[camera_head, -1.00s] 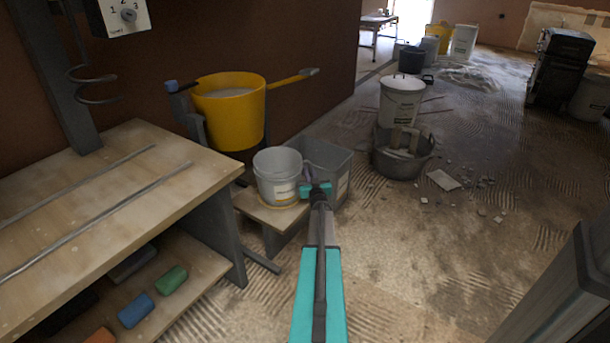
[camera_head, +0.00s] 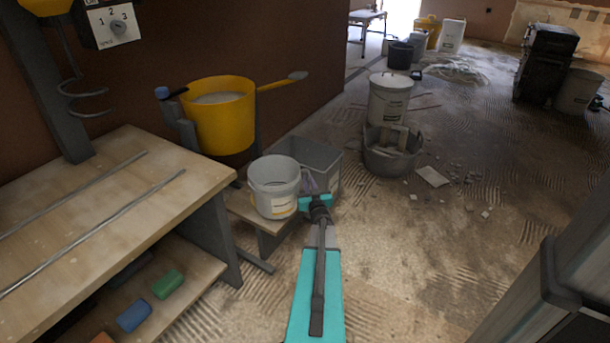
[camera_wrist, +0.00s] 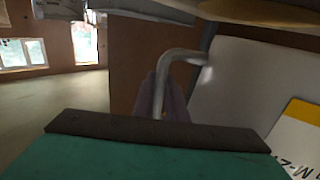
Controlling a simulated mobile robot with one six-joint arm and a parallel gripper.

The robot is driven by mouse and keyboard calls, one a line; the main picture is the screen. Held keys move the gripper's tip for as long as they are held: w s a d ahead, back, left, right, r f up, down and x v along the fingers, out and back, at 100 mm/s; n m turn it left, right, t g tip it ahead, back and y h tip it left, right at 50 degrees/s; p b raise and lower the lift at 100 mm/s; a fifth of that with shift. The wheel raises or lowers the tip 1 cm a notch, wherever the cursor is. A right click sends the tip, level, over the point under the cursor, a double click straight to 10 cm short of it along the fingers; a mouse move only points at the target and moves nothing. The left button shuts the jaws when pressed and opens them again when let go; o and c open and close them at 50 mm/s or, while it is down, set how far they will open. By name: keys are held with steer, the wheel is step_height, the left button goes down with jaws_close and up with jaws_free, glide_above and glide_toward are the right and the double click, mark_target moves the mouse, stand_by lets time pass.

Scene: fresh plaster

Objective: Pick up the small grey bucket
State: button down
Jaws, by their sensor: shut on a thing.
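The small grey bucket (camera_head: 274,188) has a pale rim and a white and yellow label. It is upright at a low wooden step (camera_head: 243,207) beside the bench. Whether its base is clear of the step I cannot tell. My gripper (camera_head: 310,185) is at the bucket's right side. In the wrist view, my gripper's purplish fingers (camera_wrist: 161,95) are shut on the bucket's bent metal handle (camera_wrist: 178,58). The bucket's pale wall and yellow label (camera_wrist: 300,130) fill the right of that view.
A grey tub (camera_head: 325,165) stands right behind the bucket. A yellow bucket (camera_head: 222,125) hangs or stands behind it by the wall. The wooden bench (camera_head: 100,190) is at left. A white bucket (camera_head: 390,100) and round basin (camera_head: 392,158) stand farther back. Floor at right is mostly clear.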

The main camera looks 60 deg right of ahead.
steer(key=shift+r+p+v, duration=0.1)
steer(key=shift+p+v, duration=0.1)
steer(key=shift+v, duration=1.05)
steer(key=shift+r+p+v, duration=0.15)
steer(key=shift+p+v, duration=0.05)
steer(key=shift+v, duration=1.1)
steer(key=shift+s+d, duration=0.2)
